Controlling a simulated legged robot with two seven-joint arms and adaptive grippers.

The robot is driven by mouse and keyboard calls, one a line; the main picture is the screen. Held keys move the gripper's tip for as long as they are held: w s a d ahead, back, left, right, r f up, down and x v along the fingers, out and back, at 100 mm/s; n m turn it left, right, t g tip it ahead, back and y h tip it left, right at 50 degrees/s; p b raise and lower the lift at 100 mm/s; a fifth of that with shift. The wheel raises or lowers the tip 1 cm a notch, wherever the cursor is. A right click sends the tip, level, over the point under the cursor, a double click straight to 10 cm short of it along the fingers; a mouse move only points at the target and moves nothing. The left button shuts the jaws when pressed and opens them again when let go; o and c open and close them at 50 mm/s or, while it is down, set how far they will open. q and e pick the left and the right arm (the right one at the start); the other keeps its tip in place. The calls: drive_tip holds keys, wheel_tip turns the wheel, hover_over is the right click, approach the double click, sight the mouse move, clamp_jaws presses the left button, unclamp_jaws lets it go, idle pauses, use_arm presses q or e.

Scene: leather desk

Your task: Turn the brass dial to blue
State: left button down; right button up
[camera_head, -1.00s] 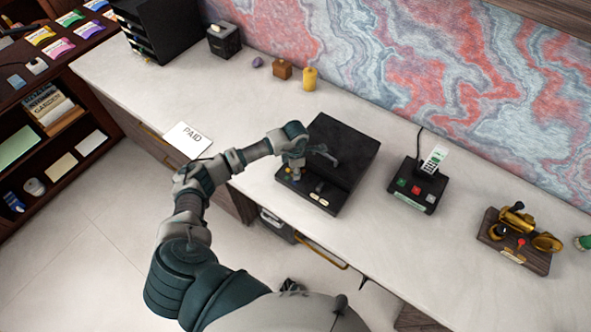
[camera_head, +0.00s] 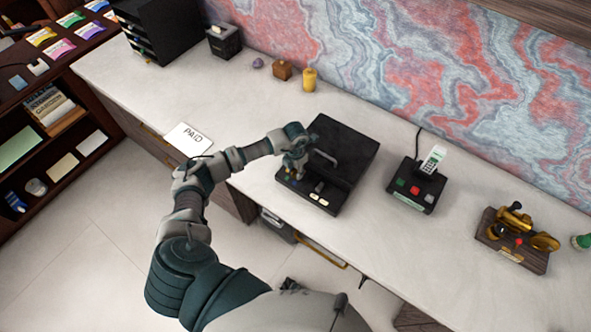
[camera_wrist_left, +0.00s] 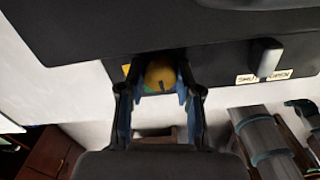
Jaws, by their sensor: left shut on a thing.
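The brass dial (camera_wrist_left: 160,75) sits on the front panel of a black box (camera_head: 345,150). In the left wrist view it is a round golden knob with a small green patch at its lower edge. My left gripper (camera_wrist_left: 160,92) has its two fingers on either side of the dial, shut on it. In the head view my left gripper (camera_head: 297,173) points down at the left part of the panel and hides the dial. A small yellow mark (camera_wrist_left: 126,68) shows left of the dial. Which colour the dial points to cannot be told. My right gripper is not in view.
A grey lever (camera_wrist_left: 266,57) with a shut/open label stands beside the dial on the panel. Desk between is clear.

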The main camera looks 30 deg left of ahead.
sight(295, 171)
use_arm(q)
drive_tip(key=n+p, duration=0.1)
drive_tip(key=n, duration=0.4)
drive_tip(key=shift+w+a+r, duration=0.1)
drive_tip(key=shift+n, duration=0.3)
idle(0.4)
drive_tip(key=c, duration=0.8)
unclamp_jaws()
wheel_tip(295, 171, up, 12)
drive_tip(key=shift+f, duration=0.15)
